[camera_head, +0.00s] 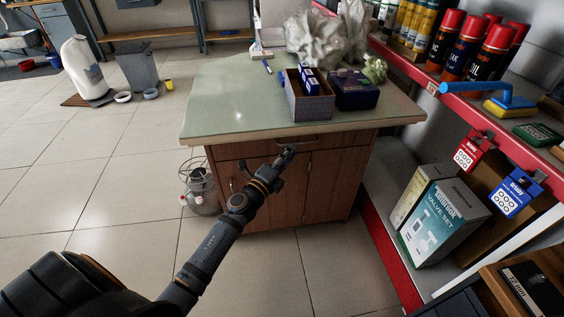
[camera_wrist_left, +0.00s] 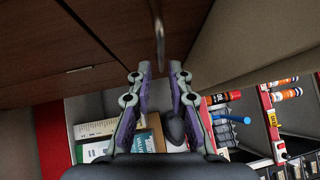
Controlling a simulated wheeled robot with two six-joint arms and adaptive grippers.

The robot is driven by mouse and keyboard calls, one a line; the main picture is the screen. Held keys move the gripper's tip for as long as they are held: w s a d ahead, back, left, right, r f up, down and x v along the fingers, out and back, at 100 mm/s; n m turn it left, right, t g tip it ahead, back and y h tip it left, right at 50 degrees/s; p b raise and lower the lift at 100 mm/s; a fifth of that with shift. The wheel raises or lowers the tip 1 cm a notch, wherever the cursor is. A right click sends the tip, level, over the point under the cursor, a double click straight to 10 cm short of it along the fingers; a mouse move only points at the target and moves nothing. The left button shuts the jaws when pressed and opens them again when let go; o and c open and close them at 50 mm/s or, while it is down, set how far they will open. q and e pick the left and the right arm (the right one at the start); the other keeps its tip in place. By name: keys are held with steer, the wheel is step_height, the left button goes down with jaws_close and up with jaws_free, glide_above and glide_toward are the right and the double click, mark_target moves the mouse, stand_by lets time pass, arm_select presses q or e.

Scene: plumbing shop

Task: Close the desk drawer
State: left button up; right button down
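The desk (camera_head: 222,118) has a pale green top and a brown wooden front. Its drawer (camera_head: 238,150) is the wide brown panel just under the top. I cannot tell how far it stands out. My left gripper (camera_head: 288,153) is in front of the drawer, near the middle. In the left wrist view its two fingers (camera_wrist_left: 160,68) are apart with nothing between the pads. A thin metal handle (camera_wrist_left: 158,38) shows just beyond the fingertips, in line with the gap. Contact with it cannot be told. My right gripper is in neither view.
Boxes (camera_head: 309,106) and a wrapped grey object stand on the desktop. Cabinet doors with a curved handle lie below the drawer. A red-edged shelf (camera_head: 480,122) with spray cans and boxes is close on the right. A metal canister (camera_head: 200,190) stands left of the desk. Open tiled floor lies left.

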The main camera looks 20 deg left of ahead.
arm_select(q)
steer(key=shift+v, duration=2.85)
